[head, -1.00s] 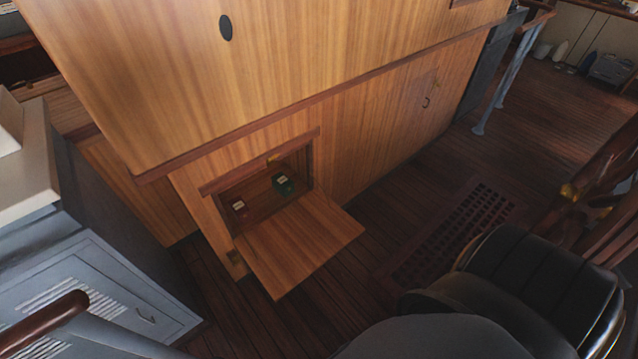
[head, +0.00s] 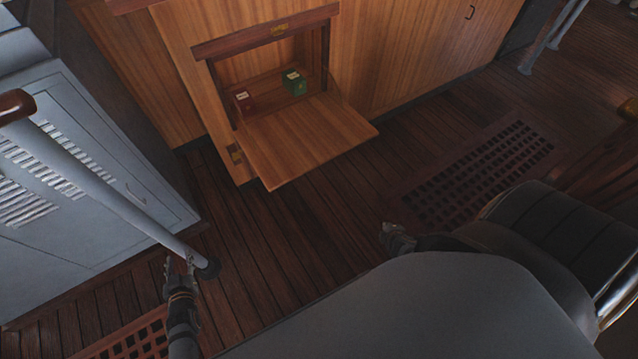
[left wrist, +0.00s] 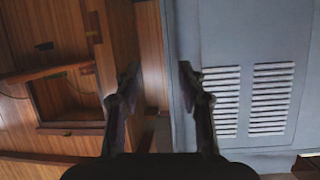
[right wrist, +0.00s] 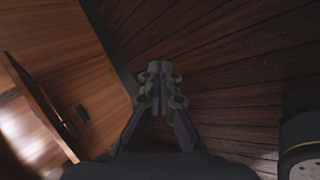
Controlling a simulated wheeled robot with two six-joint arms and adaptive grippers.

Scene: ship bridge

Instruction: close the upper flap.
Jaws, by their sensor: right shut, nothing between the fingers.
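The wooden flap (head: 312,140) of a cabinet compartment stands open in the head view. It is folded outward and down from the lower edge of the opening and lies roughly level. A tilted wooden panel at the left of the right wrist view (right wrist: 38,100) looks like this flap. My left gripper (head: 180,266) is below and left of the flap, apart from it; its fingers are spread and empty in the left wrist view (left wrist: 158,75). My right gripper (head: 397,236) is to the right and nearer me, apart from the flap; its fingers are together and empty (right wrist: 160,78).
A red box (head: 243,101) and a green box (head: 294,82) sit inside the compartment. A grey metal cabinet (head: 75,165) with a slanting rail (head: 115,200) stands at left, close to my left gripper. A black chair (head: 565,235) is at right. Dark plank floor before the flap is clear.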

